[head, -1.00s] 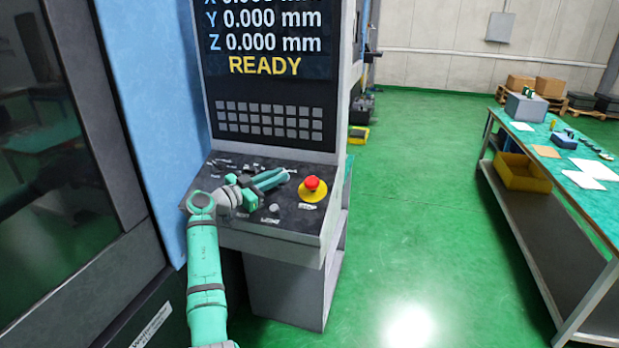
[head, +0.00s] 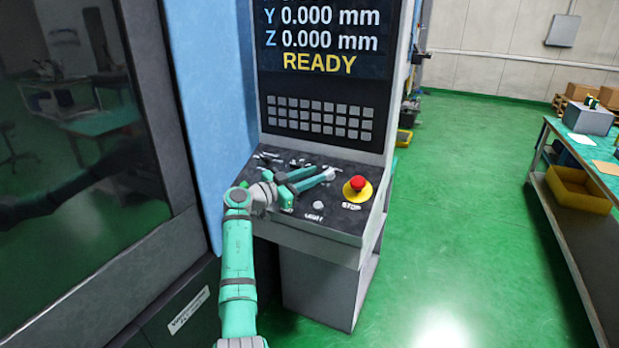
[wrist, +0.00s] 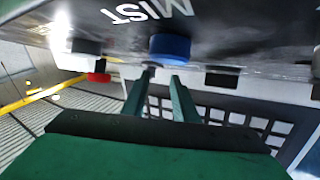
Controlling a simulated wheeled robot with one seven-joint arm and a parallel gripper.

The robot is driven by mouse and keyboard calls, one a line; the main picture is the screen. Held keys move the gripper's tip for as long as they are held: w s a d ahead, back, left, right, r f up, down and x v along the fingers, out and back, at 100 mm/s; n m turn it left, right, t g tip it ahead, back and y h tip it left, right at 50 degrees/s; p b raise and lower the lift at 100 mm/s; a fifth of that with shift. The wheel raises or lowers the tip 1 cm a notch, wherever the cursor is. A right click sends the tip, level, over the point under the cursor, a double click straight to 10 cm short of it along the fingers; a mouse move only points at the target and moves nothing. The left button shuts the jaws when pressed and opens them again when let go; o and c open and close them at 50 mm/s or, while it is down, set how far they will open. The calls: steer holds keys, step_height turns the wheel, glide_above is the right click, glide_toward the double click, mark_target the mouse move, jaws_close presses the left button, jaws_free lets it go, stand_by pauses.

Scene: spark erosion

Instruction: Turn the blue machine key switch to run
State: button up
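The blue machine (head: 205,90) stands at the left, with its control panel (head: 335,222) below a screen reading READY. My gripper (head: 322,174) reaches over the panel from the left, its fingers pointing right toward the red stop button (head: 358,184). In the wrist view my gripper (wrist: 162,78) has its fingers apart. A small dark piece shows by the left fingertip; I cannot tell if it is the key switch. A blue knob (wrist: 170,47) sits just beyond the tips, near the upside-down label MIST. In the head view my arm hides part of the panel, and I cannot pick out the key switch.
A keypad (head: 320,117) rises behind the panel. A workbench (head: 585,148) with a yellow bin (head: 580,192) stands at the right. The green floor between is clear.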

steer(key=shift+s+d+r+m, duration=0.3)
steer(key=shift+s+d, duration=0.35)
steer(key=shift+d, duration=0.2)
steer(key=v, duration=0.3)
steer(key=w+a+v, duration=0.1)
steer(key=v, duration=0.7)
steer(key=shift+w+a+f, duration=0.2)
steer(key=shift+a+f, duration=0.1)
steer(key=shift+a, duration=0.05)
steer(key=shift+f, duration=0.15)
